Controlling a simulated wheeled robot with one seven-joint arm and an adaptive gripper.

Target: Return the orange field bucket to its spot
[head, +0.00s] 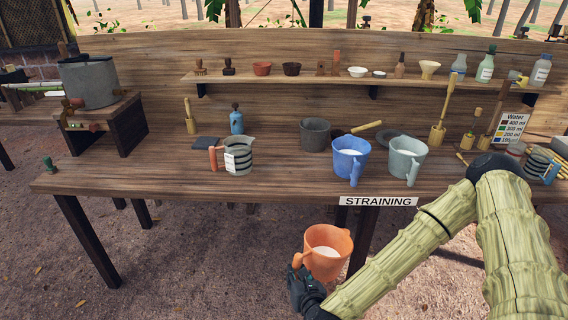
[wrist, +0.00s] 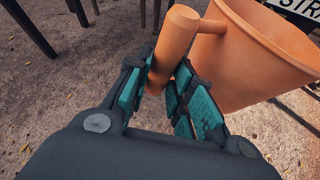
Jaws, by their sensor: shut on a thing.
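The orange field bucket (head: 325,262) hangs in the air in front of the table, below the tabletop's front edge and left of the STRAINING sign. It is upright or nearly so, with whitish contents showing inside. My gripper (head: 299,272) is shut on its handle, at the bucket's left side. In the wrist view the orange handle (wrist: 176,42) stands between the teal finger pads of my gripper (wrist: 160,92), and the bucket's wall (wrist: 255,60) is at the right. The bucket's underside is not visible.
The wooden table (head: 270,185) holds a blue bucket (head: 350,162), a grey bucket (head: 406,158), a striped jug (head: 238,157) and a dark pot (head: 314,135). The STRAINING sign (head: 378,201) is on the front edge. The tabletop's left part is mostly bare. A shelf (head: 330,80) with small items runs behind.

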